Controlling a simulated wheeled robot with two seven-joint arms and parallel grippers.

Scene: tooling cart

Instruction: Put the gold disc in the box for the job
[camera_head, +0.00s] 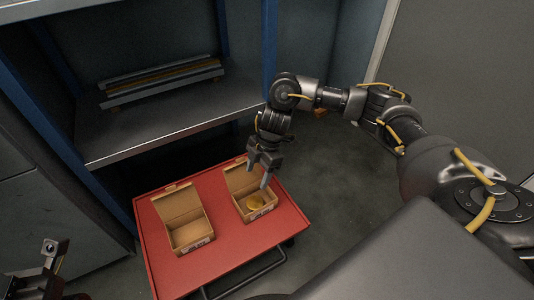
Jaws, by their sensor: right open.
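The gold disc (255,202) lies inside the right-hand open cardboard box (262,214) on the red cart top (228,246). My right gripper (260,177) is open and empty above that box, with its fingers pointing down and apart from the disc. A second open cardboard box (193,235), to the left on the cart, looks empty. Part of my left gripper (50,250) shows at the lower left edge, away from the cart; its jaws are not clear.
A grey shelf (160,125) with blue posts stands behind the cart and holds some long bars (160,80). The cart's dark handle (250,280) is at the front. The red surface in front of the boxes is clear.

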